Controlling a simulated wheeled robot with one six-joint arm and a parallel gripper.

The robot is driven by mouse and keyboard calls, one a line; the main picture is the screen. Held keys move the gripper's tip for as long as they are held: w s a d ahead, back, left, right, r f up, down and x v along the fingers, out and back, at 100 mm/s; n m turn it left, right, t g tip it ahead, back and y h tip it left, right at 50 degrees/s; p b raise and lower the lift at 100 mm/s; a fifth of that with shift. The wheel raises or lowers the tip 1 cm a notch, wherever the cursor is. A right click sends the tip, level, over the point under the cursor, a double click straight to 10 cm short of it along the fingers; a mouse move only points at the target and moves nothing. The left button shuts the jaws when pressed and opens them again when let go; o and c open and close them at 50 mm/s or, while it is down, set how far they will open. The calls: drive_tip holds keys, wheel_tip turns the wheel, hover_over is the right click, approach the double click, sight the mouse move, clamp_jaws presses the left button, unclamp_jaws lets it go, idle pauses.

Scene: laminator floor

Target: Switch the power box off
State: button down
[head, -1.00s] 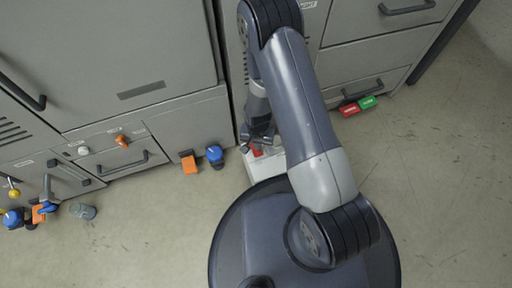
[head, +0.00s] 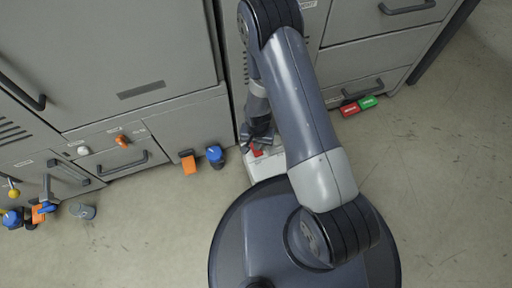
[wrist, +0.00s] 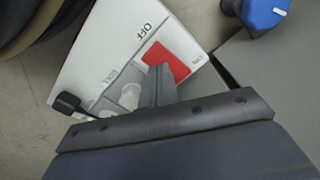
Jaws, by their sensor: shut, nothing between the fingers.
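The power box (wrist: 97,50) is a white box on the floor below the cabinets. It also shows in the head view (head: 264,168), partly hidden by my arm. Its red switch (wrist: 168,60) lies between the printed words OFF and ON; in the head view the red switch (head: 257,152) shows just below my gripper. My gripper (wrist: 158,76) is shut and empty. Its fingertips overlap the lower left edge of the red switch in the wrist view; I cannot tell whether they touch it. A grey panel with pale round parts (wrist: 115,97) lies beside the fingers.
A blue object (head: 215,155) and an orange one (head: 189,163) stand left of the box by the cabinet. Red (head: 349,109) and green (head: 368,102) blocks lie at right. A grey-blue object (head: 83,211) lies at far left. The right floor is clear.

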drive_tip(key=shift+f+b, duration=1.15)
drive_tip(key=shift+f, duration=0.35)
idle(0.5)
drive_tip(key=shift+r+p, duration=2.4)
drive_tip(key=shift+r, duration=1.15)
drive_tip(key=shift+f, duration=0.1)
wheel_tip(320, 180, down, 7)
drive_tip(key=b, duration=0.5)
drive_tip(key=shift+r, duration=0.2)
